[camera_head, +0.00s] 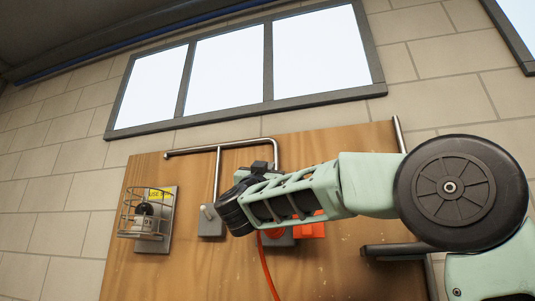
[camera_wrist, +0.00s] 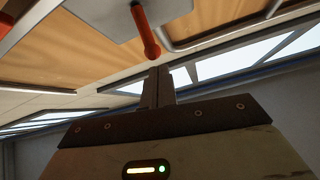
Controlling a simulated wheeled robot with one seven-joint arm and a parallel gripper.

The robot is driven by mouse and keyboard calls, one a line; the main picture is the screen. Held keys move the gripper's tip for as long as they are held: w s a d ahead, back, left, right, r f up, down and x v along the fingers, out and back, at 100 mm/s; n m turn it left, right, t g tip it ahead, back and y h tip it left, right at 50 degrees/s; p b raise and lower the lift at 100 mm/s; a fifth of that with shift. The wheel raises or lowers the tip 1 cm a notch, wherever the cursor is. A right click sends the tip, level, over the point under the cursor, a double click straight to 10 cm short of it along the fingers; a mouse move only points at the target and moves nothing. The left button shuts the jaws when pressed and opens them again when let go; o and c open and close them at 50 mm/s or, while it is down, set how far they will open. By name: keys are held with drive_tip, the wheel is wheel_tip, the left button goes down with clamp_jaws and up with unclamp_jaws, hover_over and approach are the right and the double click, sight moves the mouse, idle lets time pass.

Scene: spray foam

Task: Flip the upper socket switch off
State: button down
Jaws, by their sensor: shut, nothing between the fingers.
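In the wrist view an orange lever (camera_wrist: 146,32) sticks out from a light grey plate (camera_wrist: 115,8). My gripper (camera_wrist: 158,74) is shut and empty, with its fingertips just below the lever's free end in the picture; I cannot tell whether they touch. In the head view a grey box with a small lever (camera_head: 207,222) is on the wooden board, just left of my dark wrist. A red-orange box (camera_head: 313,228) and a grey fitting (camera_head: 280,240) are partly hidden behind my arm. My fingers are hidden there, and I cannot tell which fitting carries the orange lever.
The wooden board (camera_head: 205,270) is on a block wall. A wire basket (camera_head: 145,222) holding a dark bottle is at its left. Metal pipes (camera_head: 230,144) run above my wrist, and a red cable (camera_head: 268,270) hangs below it. The lower left of the board is clear.

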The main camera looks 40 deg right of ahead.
drive_tip(key=shift+w+f, duration=0.1)
drive_tip(key=shift+f, duration=0.3)
drive_tip(key=shift+f+b, duration=0.6)
drive_tip(key=shift+b, duration=0.55)
drive_tip(key=f+b, duration=0.2)
drive_tip(key=b, duration=0.1)
drive_tip(key=shift+a, duration=0.2)
drive_tip(key=shift+d+f+b, duration=0.1)
drive_tip(key=shift+f+b, duration=0.45)
drive_tip(key=shift+b, duration=0.55)
drive_tip(key=shift+r, duration=0.2)
drive_tip(key=b+v, duration=0.8)
drive_tip(key=v, duration=0.9)
drive_tip(key=shift+s, duration=0.25)
